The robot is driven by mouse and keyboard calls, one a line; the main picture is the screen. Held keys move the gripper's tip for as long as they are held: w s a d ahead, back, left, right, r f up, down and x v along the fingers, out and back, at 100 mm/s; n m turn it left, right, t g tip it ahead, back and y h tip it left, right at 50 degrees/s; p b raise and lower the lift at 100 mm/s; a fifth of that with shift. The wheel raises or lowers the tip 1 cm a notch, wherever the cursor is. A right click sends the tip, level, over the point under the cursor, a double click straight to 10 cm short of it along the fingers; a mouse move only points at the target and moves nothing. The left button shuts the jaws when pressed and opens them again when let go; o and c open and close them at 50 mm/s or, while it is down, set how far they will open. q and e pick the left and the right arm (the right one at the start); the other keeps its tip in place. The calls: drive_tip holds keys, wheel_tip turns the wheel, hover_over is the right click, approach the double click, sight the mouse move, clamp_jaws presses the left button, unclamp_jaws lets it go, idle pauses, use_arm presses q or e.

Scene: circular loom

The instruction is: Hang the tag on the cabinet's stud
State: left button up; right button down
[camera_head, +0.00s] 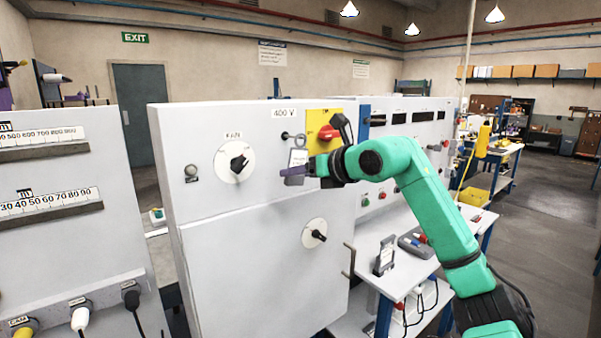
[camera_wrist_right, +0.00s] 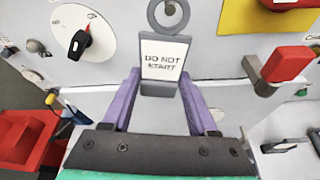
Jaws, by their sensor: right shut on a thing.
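The tag (camera_head: 298,158) is a grey plate with a white "DO NOT START" face, shown in the wrist view (camera_wrist_right: 163,60), with a ring (camera_wrist_right: 168,15) at its top. My right gripper (camera_head: 302,170) is shut on the tag's lower part, its purple fingers on either side of it in the wrist view (camera_wrist_right: 163,90). It holds the tag upright close to the cabinet (camera_head: 255,175). A small dark stud (camera_head: 285,135) shows on the cabinet front beside the ring. A small round piece shows within the ring in the wrist view; I cannot tell whether the ring is around the stud. My left gripper is not in view.
A red rotary switch (camera_head: 328,132) on a yellow plate is just right of the tag. A white dial (camera_head: 235,161) with a black knob is to the left, a smaller dial (camera_head: 315,233) below. A workbench (camera_head: 405,262) with small devices stands right of the cabinet.

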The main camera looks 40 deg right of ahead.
drive_tip(key=shift+f, duration=0.15)
drive_tip(key=shift+c, duration=0.5)
unclamp_jaws()
drive_tip(key=b+v, duration=0.5)
drive_tip(key=v, duration=0.4)
drive_tip(key=shift+s+f, duration=0.2)
drive_tip(key=shift+f, duration=0.1)
drive_tip(key=shift+a, duration=0.1)
